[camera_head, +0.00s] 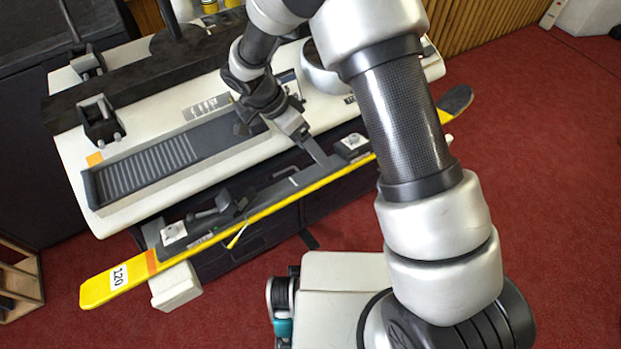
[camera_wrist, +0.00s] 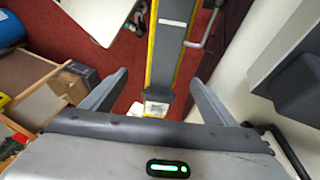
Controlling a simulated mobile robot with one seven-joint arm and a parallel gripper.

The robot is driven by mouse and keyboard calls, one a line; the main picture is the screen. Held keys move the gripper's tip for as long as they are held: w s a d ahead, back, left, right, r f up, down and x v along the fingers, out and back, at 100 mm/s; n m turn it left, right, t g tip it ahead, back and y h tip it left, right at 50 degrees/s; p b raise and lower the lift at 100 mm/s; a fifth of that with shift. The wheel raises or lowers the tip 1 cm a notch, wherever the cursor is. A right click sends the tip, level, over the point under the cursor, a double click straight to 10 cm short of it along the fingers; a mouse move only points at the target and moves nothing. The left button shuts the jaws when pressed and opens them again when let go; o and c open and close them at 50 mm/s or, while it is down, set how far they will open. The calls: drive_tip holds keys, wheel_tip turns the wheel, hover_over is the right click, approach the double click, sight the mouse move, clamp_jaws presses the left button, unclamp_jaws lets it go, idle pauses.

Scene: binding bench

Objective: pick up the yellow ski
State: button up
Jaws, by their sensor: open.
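The yellow ski (camera_head: 118,283) lies lengthwise along the front of the bench in the head view, from the "120" end at lower left to a dark tip at right. Bindings sit on its top, and my arm hides part of it towards the right. My gripper (camera_head: 318,158) is over the ski's middle part, close to the binding rail. In the wrist view my gripper (camera_wrist: 158,77) has its two fingers spread, with the ski's yellow edge and grey top (camera_wrist: 168,45) running between them. No finger visibly closes on it; contact cannot be told.
The pale bench (camera_head: 130,205) with a ribbed dark tray (camera_head: 150,165) stands behind the ski. A white support block (camera_head: 177,286) is under its left end. A wooden shelf unit (camera_head: 20,285) is at far left. Red floor (camera_head: 545,190) is open at right.

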sight(316, 168)
drive_tip(key=x, duration=0.3)
drive_tip(key=shift+f, duration=0.15)
drive_tip(key=shift+w+a+b+x, duration=0.1)
drive_tip(key=shift+b+x, duration=0.3)
drive_tip(key=shift+x, duration=0.95)
drive_tip(key=shift+w+a+b+x, duration=0.15)
drive_tip(key=shift+b+x, duration=0.2)
drive_tip(key=shift+x, duration=1)
drive_tip(key=c, duration=1.5)
drive_tip(key=shift+o, duration=0.2)
drive_tip(key=shift+w, duration=0.1)
